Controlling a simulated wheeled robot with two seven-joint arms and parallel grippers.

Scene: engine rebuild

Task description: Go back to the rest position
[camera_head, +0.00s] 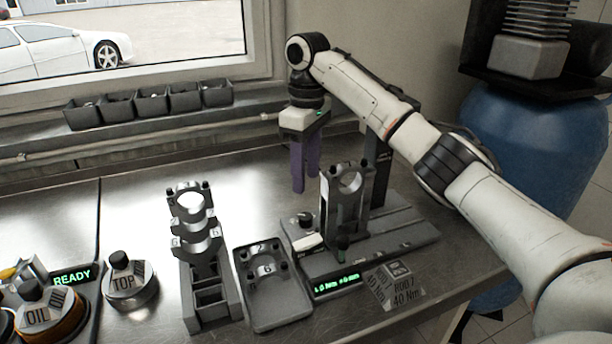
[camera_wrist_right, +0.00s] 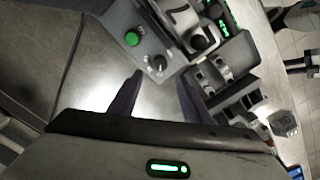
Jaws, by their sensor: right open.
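My right gripper (camera_head: 305,165) hangs from the arm that comes in from the right in the head view. Its two purple fingers point down above the back of the metal bench, behind the grey fixture. The jaws are open, with nothing between them. In the right wrist view the two dark fingers (camera_wrist_right: 155,98) stand apart over bare bench, beside a fixture base with a green button and a knob. My left gripper is not in view.
The fixture (camera_head: 400,240) holds an upright rod with a ring. A grey tray (camera_head: 285,308) and a rack (camera_head: 205,318) stand left of it. Round OIL and TOP containers (camera_head: 132,290) sit further left. Small bins (camera_head: 150,103) line the sill. The back-left bench is clear.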

